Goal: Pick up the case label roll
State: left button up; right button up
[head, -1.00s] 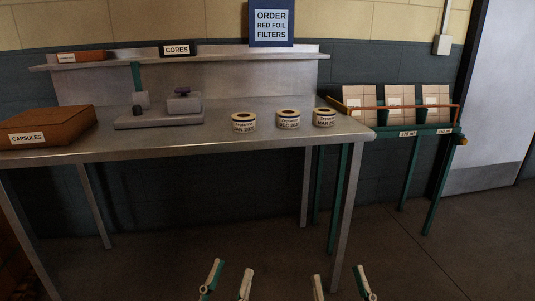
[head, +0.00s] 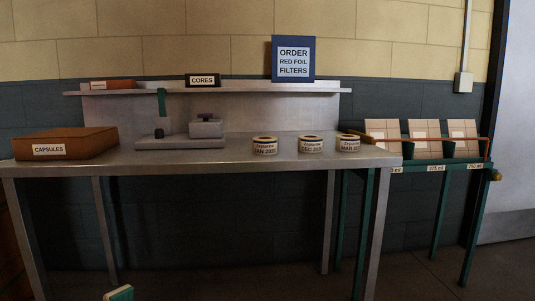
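Three label rolls stand in a row on the right half of the steel bench. The left roll (head: 265,146) reads JAN 2025, the middle roll (head: 311,145) reads DEC with its year hard to read, and the right roll (head: 347,144) reads MAR with its year unclear. All have pale labels and dark centre holes. A green and pale tip (head: 118,293), seemingly of my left gripper, shows at the bottom edge, low in front of the bench and far from the rolls; its opening is hidden. My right gripper is out of view.
The steel bench (head: 230,160) carries a brown CAPSULES box (head: 65,143) and a grey device (head: 180,142). A shelf above holds a CORES box (head: 203,80) and a blue sign (head: 293,59) reading ORDER RED FOIL FILTERS. A green rack with cartons (head: 425,138) stands at right.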

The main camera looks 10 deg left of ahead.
aim_at(307, 144)
jog(key=l+u, duration=0.25)
jog(key=l, duration=0.75)
jog(key=l+u, duration=0.25)
jog(key=l, duration=0.8)
